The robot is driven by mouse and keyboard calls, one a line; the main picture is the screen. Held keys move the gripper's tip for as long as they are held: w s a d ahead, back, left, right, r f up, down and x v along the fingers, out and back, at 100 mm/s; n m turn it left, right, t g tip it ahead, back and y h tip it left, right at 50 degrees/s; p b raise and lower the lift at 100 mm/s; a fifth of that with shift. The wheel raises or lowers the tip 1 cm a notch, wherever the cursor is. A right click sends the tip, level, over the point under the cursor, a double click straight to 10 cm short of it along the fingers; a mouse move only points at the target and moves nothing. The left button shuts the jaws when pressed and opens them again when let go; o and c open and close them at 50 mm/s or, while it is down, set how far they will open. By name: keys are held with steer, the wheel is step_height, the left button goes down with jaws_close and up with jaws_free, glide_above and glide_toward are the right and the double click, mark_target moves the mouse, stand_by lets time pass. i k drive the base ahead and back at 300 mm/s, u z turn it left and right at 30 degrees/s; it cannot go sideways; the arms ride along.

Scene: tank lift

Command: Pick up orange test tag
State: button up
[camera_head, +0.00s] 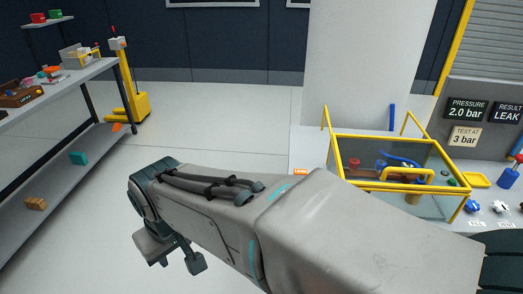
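A small orange tag-like piece (301,172) with pale marks lies on the light surface left of the yellow-framed tank, just above my arm's outline. Its marks are too small to read. Another small orange piece (117,127) is on the lower shelf at the left; I cannot tell which of the two is the test tag. My gripper (175,257) hangs low at the lower left, over the floor, with its fingers apart and nothing seen between them. It is well away from both orange pieces. My arm crosses the lower middle and hides part of the scene there.
The glass tank with a yellow frame (395,188) stands at the right, with blue and red parts inside. A shelf unit (75,160) stands at the left, a yellow lift truck (138,105) behind. Floor between is clear.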

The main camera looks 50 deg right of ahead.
mark_target(296, 172)
steer(key=z, duration=0.95)
steer(key=i, duration=0.85)
steer(key=z, duration=0.9)
